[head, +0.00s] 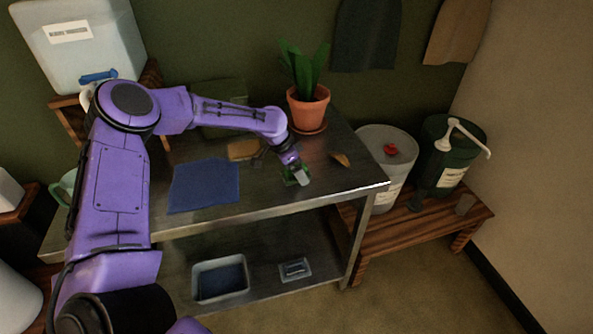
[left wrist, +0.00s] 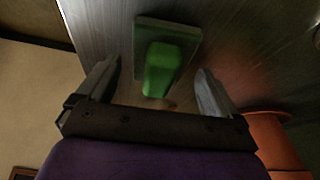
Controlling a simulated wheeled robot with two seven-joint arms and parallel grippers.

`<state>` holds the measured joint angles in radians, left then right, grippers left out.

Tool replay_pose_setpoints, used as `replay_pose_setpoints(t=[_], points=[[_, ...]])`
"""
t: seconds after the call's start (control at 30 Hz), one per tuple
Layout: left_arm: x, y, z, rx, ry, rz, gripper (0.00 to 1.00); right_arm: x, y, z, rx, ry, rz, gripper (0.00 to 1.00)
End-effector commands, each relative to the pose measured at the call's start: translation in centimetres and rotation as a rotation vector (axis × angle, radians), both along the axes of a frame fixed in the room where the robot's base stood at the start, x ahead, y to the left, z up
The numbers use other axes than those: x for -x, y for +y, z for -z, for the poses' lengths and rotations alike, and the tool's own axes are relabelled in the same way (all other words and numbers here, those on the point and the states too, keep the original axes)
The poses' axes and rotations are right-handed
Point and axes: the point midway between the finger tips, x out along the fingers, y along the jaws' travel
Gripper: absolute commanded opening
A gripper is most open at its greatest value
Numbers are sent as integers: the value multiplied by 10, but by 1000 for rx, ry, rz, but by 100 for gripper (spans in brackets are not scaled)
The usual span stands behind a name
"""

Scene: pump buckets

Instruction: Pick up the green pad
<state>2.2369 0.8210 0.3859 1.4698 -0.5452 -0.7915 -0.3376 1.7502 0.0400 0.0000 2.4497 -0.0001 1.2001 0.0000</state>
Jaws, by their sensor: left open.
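The green pad (left wrist: 163,68) lies on the metal table. In the left wrist view it is a flat dark green base with a brighter green raised block on it, between and just beyond my open fingers. My left gripper (left wrist: 157,90) is open, with one finger on each side of the pad and nothing held. In the head view my left gripper (head: 298,178) points down at the right part of the tabletop and hides most of the pad (head: 287,179). My right gripper is not in view.
On the metal table (head: 250,199) are a blue cloth (head: 204,185), a tan sponge-like block (head: 243,149) and a potted plant (head: 307,106) close behind my gripper. White (head: 388,158) and dark green (head: 448,155) buckets stand on a wooden bench (head: 430,227) at the right.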

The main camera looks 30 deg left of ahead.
Motion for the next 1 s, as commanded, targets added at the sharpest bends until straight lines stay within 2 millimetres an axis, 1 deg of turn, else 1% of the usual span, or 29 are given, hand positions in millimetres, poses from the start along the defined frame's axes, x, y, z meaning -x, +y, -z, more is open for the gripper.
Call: replay_pose_setpoints(t=[0.2, 0.23, 0.27, 0.3, 0.37, 0.4, 0.67, 0.77, 0.87, 0.93, 1.0], points=[[-1, 0, 2, -1, -2, 1, 94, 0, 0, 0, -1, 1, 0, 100], [-1, 0, 2, -1, -2, 1, 87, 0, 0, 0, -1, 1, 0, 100], [-1, 0, 2, -1, -2, 1, 77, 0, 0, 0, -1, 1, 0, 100], [-1, 0, 2, -1, -2, 1, 64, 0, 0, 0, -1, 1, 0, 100], [-1, 0, 2, -1, -2, 1, 45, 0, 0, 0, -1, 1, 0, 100], [-1, 0, 2, -1, -2, 1, 33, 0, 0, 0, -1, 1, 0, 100], [-1, 0, 1, -1, -1, 1, 33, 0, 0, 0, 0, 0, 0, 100], [-1, -1, -3, -1, -3, 0, 33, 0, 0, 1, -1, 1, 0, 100], [-2, -1, -15, -1, -6, 3, 33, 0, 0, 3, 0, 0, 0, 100], [-2, -1, -30, -1, -7, 2, 33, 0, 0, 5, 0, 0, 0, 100], [8, -5, -43, -2, -8, 4, 33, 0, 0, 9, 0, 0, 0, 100]])
